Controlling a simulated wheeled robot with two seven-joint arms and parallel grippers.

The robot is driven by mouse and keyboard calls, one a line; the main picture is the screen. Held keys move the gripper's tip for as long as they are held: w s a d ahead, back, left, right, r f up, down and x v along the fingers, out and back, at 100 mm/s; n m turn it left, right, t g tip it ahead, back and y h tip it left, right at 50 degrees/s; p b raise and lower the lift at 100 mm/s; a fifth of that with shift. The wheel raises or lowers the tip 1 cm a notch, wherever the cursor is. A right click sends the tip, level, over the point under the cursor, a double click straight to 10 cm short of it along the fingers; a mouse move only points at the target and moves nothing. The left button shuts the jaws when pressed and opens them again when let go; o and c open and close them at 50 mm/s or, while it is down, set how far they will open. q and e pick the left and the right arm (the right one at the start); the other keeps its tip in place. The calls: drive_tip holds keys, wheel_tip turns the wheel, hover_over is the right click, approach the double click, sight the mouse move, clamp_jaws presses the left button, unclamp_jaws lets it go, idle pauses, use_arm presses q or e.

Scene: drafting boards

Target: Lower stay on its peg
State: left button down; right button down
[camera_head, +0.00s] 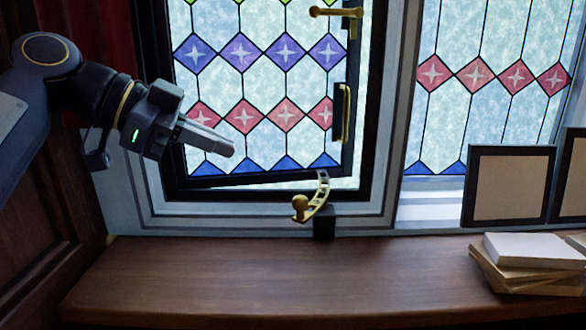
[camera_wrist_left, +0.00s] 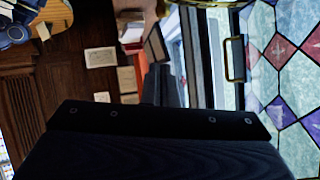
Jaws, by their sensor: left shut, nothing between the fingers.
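The brass stay (camera_head: 319,194) is a curved bar with holes and a round knob at its near end, at the foot of the leaded window sash (camera_head: 250,181). Its far end meets the bottom of the sash, and its knob end juts out over the sill. A black block (camera_head: 324,224) stands under the bar on the lower frame. I cannot make out the peg, or whether the bar sits on it. My left gripper (camera_head: 233,150) is shut and empty, in front of the sash, up and left of the stay. My right gripper is not in view.
A brass-edged handle (camera_head: 346,113) is on the sash's right side, with another brass handle (camera_head: 335,12) above. The wooden sill (camera_head: 250,275) is clear in the middle. Books (camera_head: 535,250) and dark picture frames (camera_head: 508,186) stand at the right.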

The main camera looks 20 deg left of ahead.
use_arm(q)
hover_over(298, 208)
drive_tip(key=s+a, duration=0.2)
drive_tip(key=a, duration=0.1)
wheel_tip(298, 208, down, 5)
drive_tip(key=shift+w+d+f, duration=0.15)
drive_tip(key=shift+w+f, duration=0.1)
drive_tip(key=shift+f, duration=0.3)
drive_tip(key=shift+w+d+f, duration=0.1)
drive_tip(key=shift+w+f, duration=0.1)
drive_tip(key=shift+f, duration=0.4)
drive_tip(key=shift+w+d+f, duration=0.15)
drive_tip(key=shift+w+f, duration=0.1)
drive_tip(key=shift+f, duration=0.3)
drive_tip(key=f+b, duration=0.1)
drive_tip(key=b, duration=0.1)
drive_tip(key=f+b, duration=0.1)
drive_tip(key=shift+s+d+f+m+t+b, duration=0.1)
drive_tip(key=shift+s+f+m+t+b, duration=0.2)
drive_tip(key=shift+m+b, duration=0.1)
drive_tip(key=shift+s+r, duration=0.1)
